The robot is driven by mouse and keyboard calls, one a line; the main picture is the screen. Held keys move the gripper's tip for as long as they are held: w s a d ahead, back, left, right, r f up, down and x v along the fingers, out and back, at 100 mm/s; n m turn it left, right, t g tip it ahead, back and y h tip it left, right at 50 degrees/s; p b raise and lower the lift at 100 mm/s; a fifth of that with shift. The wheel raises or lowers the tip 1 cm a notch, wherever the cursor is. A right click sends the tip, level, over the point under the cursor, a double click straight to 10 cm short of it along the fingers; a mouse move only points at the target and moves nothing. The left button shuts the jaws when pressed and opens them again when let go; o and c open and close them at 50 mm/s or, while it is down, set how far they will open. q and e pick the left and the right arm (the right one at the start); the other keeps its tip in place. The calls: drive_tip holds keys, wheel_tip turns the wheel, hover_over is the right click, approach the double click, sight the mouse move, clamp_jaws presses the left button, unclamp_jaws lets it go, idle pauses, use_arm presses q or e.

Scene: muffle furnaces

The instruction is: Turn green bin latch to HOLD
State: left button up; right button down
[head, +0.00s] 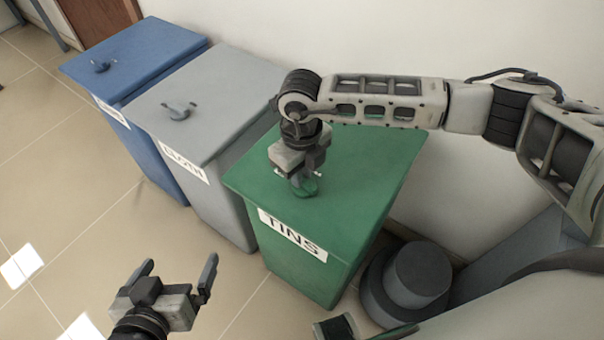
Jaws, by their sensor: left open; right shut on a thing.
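The green bin (370,200) stands in the middle of the head view, with a white label reading TINS on its front edge. Its green latch (306,189) sits on the lid near the front, partly hidden by my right gripper. My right gripper (300,184) points down from above and is shut on the latch. The latch's markings and exact turn cannot be made out. My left gripper (180,278) is open and empty, low in front of the bins and apart from them.
A grey bin (215,95) with its own latch (179,112) stands left of the green bin, and a blue bin (140,50) with a latch (101,66) stands beyond it. The wall (400,35) is close behind. The tiled floor (70,190) at left is clear.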

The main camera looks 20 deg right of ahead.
drive_tip(key=shift+n+b, duration=0.45)
drive_tip(key=shift+n, duration=0.55)
drive_tip(key=shift+a, duration=0.1)
drive_tip(key=c, duration=1.4)
unclamp_jaws()
drive_tip(key=shift+c, duration=0.2)
drive_tip(key=shift+r, duration=0.1)
wheel_tip(320, 180, up, 16)
drive_tip(key=shift+p, duration=0.3)
